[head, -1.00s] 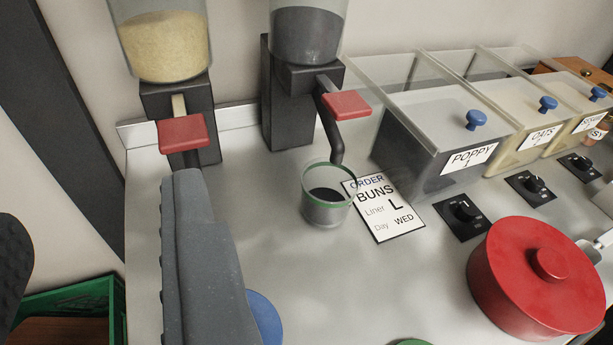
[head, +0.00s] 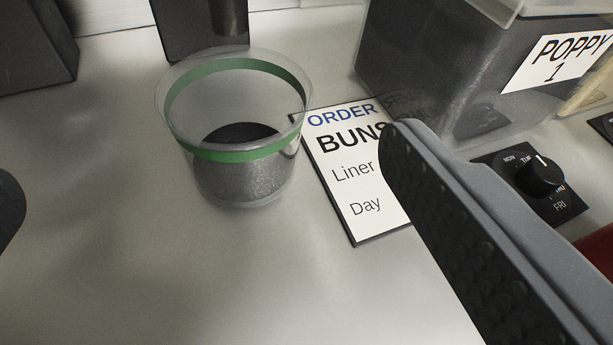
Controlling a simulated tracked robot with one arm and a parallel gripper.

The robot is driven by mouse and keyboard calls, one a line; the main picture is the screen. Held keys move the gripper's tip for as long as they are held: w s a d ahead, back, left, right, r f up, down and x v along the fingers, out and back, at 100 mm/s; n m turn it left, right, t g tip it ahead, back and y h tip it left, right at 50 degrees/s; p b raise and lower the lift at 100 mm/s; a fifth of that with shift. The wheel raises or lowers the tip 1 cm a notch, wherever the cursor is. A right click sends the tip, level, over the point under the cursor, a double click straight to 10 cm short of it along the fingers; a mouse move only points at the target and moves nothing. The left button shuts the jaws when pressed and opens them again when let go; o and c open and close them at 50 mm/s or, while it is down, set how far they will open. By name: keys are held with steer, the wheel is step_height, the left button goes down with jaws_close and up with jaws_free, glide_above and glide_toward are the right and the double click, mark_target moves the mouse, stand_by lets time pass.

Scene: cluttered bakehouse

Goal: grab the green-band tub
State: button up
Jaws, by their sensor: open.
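The green-band tub (head: 245,178) is a clear round cup with a green band below its rim. It stands upright on the steel counter, partly filled with dark grains. My gripper (head: 200,190) is open. Its right finger (head: 470,230) shows large at the lower right, and only a dark bit of the left finger (head: 8,205) shows at the left edge. The tub lies between the two fingers in the picture, farther out than they are, and neither finger appears to touch it.
An order card (head: 350,180) lies just right of the tub, partly behind my right finger. A poppy bin (head: 440,75) and a day dial (head: 540,175) stand farther right. A dark dispenser base (head: 205,25) is behind the tub. The counter in front (head: 190,280) is clear.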

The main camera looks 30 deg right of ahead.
mark_target(243, 148)
steer(key=w+f, duration=0.2)
steer(key=w+d+f, duration=0.1)
steer(key=w+f, duration=0.1)
steer(key=w+d+f, duration=0.1)
steer(key=w+f, duration=0.1)
steer(key=w, duration=0.1)
steer(key=shift+d+b, duration=0.1)
steer(key=shift+b, duration=0.3)
steer(key=shift+a+f+b+x, duration=0.15)
steer(key=shift+b+x, duration=0.3)
steer(key=shift+x, duration=0.75)
steer(key=shift+a+f+b+x, duration=0.15)
steer(key=shift+b+x, duration=0.3)
steer(key=shift+x, duration=0.75)
steer(key=shift+w+d, duration=0.25)
steer(key=shift+w, duration=0.15)
steer(key=c, duration=0.9)
